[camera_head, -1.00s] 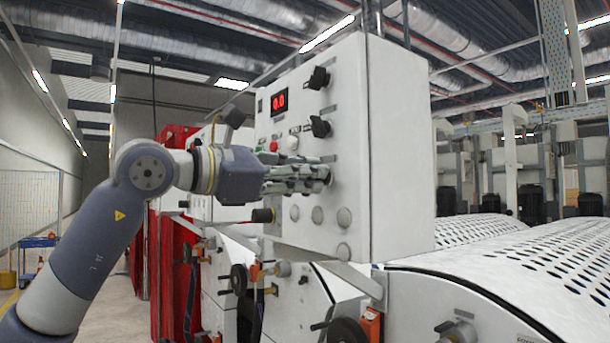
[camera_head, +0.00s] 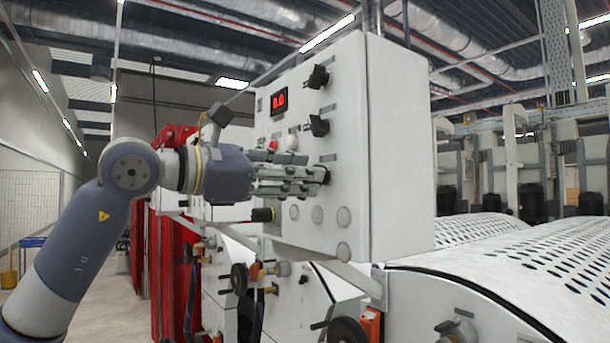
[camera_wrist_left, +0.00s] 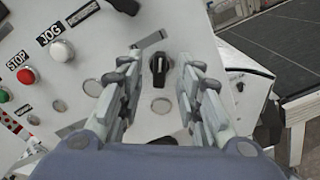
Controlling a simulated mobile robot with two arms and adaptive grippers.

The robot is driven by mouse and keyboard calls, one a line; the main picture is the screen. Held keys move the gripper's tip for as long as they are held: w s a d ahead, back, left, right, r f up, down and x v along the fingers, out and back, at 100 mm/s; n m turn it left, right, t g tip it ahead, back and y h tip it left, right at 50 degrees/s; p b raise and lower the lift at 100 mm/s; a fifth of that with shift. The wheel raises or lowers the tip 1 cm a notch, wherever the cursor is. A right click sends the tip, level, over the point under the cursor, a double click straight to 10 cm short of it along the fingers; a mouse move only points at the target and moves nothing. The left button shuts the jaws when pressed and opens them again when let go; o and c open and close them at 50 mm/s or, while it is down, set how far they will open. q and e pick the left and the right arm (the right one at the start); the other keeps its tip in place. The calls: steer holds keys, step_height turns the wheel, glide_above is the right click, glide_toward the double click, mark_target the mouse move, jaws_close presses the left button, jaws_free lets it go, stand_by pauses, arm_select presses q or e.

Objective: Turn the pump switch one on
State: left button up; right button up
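A black rotary switch (camera_wrist_left: 158,70) on the white control panel shows between my left gripper's fingers in the left wrist view. Its handle lies roughly along the picture's vertical, with a pale mark on it. In the head view the switch (camera_head: 325,174) is just past the fingertips and partly hidden by them. My left gripper (camera_head: 316,181) is open and empty, its two fingers on either side of the switch in the wrist view; I cannot tell whether they touch it. The label by this switch is not readable. My right gripper is not in view.
A red STOP button (camera_wrist_left: 26,76) and white JOG button (camera_wrist_left: 62,50) are beside the gripper. A perforated cover (camera_head: 530,262) lies right.

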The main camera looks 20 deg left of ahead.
arm_select(q)
steer(key=v, duration=1)
steer(key=shift+s+a, duration=0.2)
